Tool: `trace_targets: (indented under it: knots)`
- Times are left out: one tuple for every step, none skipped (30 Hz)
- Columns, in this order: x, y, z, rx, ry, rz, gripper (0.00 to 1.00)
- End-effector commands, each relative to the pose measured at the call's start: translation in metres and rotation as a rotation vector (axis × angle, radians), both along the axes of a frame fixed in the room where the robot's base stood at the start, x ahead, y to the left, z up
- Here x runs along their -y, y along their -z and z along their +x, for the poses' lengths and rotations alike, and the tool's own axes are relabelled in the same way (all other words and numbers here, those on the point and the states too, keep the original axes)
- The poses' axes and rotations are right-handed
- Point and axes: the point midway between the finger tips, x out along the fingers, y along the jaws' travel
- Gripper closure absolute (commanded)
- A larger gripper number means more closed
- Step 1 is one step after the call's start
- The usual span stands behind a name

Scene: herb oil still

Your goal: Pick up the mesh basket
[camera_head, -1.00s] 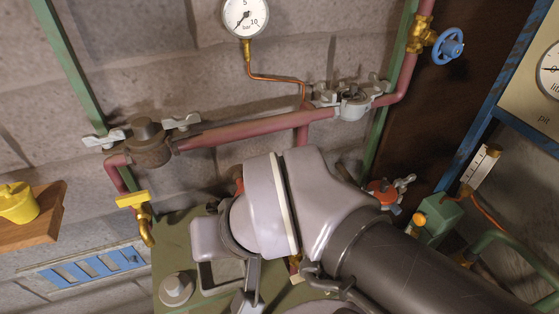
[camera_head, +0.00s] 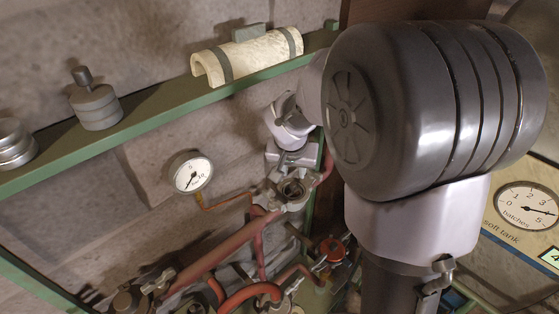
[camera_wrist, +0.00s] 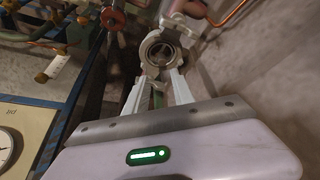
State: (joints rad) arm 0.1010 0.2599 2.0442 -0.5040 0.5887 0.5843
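No mesh basket can be made out for certain. An open round strainer housing (camera_head: 293,190) sits on the red pipe in the head view, its inside dark. It also shows in the wrist view as a grey ring (camera_wrist: 146,54), and I cannot tell whether a basket is in it. My gripper (camera_head: 289,172) is just above the housing in the head view. In the wrist view my gripper (camera_wrist: 156,80) has its two pale fingers apart, pointing at the ring, with nothing seen held between them. Whether the fingertips touch the ring is unclear.
A green shelf (camera_head: 150,120) holds weights (camera_head: 96,106) and a cream half-shell (camera_head: 247,57). A pressure gauge (camera_head: 191,173) and its copper tube are left of the housing. Red pipes (camera_head: 212,250) and a red valve (camera_head: 331,248) lie below. My arm covers the right.

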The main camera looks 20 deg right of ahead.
Motion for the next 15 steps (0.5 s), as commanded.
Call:
trace_targets:
  knots:
    - [0.003,0.016,0.004,-0.006,0.0,0.0,0.7]
    - [0.005,0.024,0.007,-0.006,0.0,0.001,0.7]
    - [0.007,0.034,0.01,-0.005,0.001,0.001,0.7]
    - [0.008,0.041,0.013,-0.005,-0.001,0.0,0.7]
    - [0.01,0.048,0.015,-0.005,-0.001,0.002,0.7]
    - [0.011,0.054,0.018,-0.003,0.0,0.001,0.7]
    - [0.012,0.059,0.02,-0.003,0.0,0.001,0.7]
    - [0.013,0.061,0.021,-0.001,-0.001,0.0,0.7]
    - [0.014,0.065,0.023,-0.001,0.0,0.001,0.7]
    - [0.014,0.067,0.024,-0.002,0.0,0.001,0.7]
    - [0.015,0.071,0.025,-0.002,0.0,0.001,0.7]
    - [0.016,0.078,0.028,-0.003,0.0,0.002,0.7]
    - [0.016,0.084,0.03,-0.004,-0.001,0.001,0.7]
    - [0.017,0.09,0.033,-0.004,-0.001,0.002,0.7]
    - [0.018,0.097,0.036,-0.004,-0.001,0.002,0.7]
